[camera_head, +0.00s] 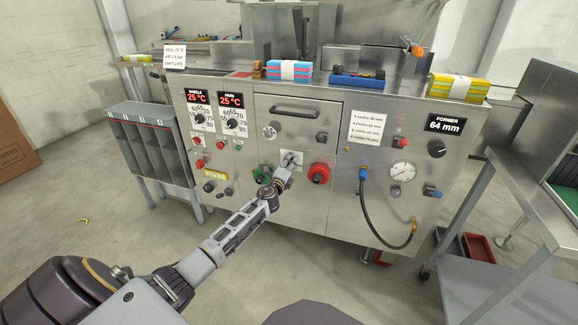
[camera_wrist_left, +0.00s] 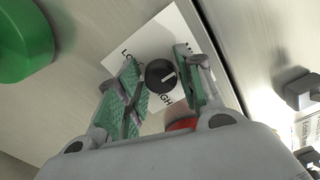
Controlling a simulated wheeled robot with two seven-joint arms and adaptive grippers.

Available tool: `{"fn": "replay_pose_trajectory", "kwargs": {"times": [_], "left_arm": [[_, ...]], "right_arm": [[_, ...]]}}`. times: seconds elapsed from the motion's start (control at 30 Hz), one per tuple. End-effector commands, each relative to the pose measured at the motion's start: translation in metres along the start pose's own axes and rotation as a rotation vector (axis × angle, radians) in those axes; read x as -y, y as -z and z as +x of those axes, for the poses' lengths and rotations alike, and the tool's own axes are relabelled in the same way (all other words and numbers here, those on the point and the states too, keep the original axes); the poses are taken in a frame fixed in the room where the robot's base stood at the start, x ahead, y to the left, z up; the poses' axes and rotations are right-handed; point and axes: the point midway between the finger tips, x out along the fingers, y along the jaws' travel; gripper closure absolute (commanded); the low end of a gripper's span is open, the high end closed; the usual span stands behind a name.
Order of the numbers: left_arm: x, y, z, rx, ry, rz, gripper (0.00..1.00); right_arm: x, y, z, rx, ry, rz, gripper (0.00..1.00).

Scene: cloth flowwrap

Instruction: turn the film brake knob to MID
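The film brake knob (camera_wrist_left: 160,76) is a round black knob with a white pointer line, in the middle of a white label plate (camera_wrist_left: 160,37). In the left wrist view "LO" shows left of the knob and "GH" below it; the other lettering is mostly hidden by the fingers. The pointer line lies toward the right finger. My left gripper (camera_wrist_left: 157,64) is open, with one green-padded finger on each side of the knob; I cannot tell if either touches it. In the head view my left gripper (camera_head: 289,163) is at the plate and hides the knob. My right gripper is not in view.
A green button (camera_wrist_left: 25,40) is left of the plate. A large red knob (camera_head: 319,173) is right of it on the panel. A dark hose (camera_head: 375,220) hangs further right. A grey cart (camera_head: 490,250) stands at the right, a divided grey bin (camera_head: 135,110) at the left.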

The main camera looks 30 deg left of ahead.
Motion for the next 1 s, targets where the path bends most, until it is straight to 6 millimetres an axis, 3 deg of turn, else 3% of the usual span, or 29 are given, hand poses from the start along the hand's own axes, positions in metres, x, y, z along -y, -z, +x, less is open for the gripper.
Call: {"fn": "replay_pose_trajectory", "kwargs": {"times": [0.1, 0.57, 1.0], "left_arm": [[0.000, 0.000, 0.000, 0.000, 0.000, -0.001, 0.47], [0.000, 0.000, -0.002, 0.000, 0.001, -0.001, 0.47], [-0.001, 0.000, -0.029, -0.001, 0.000, 0.000, 0.47]], "right_arm": [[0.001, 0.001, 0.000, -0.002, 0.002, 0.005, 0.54], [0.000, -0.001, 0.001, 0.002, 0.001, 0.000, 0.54], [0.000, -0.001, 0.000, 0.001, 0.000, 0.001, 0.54]]}}
